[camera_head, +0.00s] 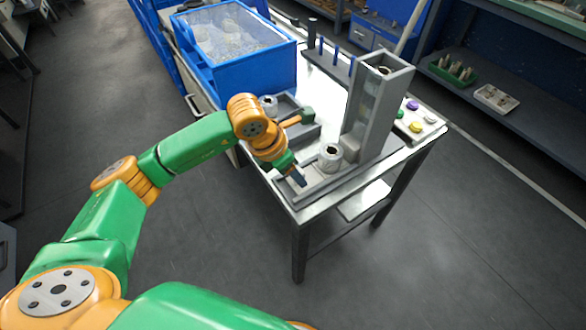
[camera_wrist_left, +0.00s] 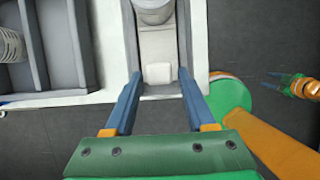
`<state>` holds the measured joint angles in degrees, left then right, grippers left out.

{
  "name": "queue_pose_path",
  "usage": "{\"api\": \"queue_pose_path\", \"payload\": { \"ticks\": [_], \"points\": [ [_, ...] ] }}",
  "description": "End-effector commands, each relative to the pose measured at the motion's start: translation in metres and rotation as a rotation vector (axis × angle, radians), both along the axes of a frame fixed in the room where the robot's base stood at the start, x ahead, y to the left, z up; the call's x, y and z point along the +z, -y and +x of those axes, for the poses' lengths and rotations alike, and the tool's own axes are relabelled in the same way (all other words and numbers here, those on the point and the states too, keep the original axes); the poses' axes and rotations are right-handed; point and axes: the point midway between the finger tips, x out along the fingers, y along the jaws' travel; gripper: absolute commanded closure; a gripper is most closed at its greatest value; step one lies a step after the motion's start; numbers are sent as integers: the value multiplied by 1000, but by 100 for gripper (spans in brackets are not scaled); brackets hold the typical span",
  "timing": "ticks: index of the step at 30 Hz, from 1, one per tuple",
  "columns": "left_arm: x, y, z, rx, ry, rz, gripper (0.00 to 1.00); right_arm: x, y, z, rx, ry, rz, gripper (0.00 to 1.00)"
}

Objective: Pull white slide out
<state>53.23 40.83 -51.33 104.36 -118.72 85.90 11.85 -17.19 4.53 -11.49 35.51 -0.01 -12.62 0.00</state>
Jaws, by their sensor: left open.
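The white slide (camera_wrist_left: 157,73) is a small pale block at the near end of a grey channel in the left wrist view. My left gripper (camera_wrist_left: 158,80) is open, with one blue finger on each side of the slide's end. Whether the fingers touch it cannot be told. In the head view my left gripper (camera_head: 299,180) is low over the near end of the channel and hides the slide's end. My right gripper (camera_wrist_left: 273,80) shows small at the right of the left wrist view, off the table, with two blue fingers apart and nothing between them.
A silver roll (camera_head: 330,157) stands in the channel behind the slide, beside a tall grey chute (camera_head: 368,115). A grey tray (camera_head: 297,130) and a blue bin (camera_head: 240,72) are farther back. A panel with coloured buttons (camera_head: 418,120) is at the right. The floor before the table is clear.

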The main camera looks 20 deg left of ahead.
Motion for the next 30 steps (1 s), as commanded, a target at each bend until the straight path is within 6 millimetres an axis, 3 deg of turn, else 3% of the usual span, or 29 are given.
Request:
{"api": "queue_pose_path", "payload": {
  "ticks": [10,21,30],
  "points": [
    [3,0,1,1,6,-2,30,0,1,1,0,1,-2,50],
    [62,-16,-19,1,6,-2,30,-3,1,1,-1,1,-2,50],
    [67,-17,-20,0,4,-2,30,-3,1,1,0,1,-2,50]
  ]
}}
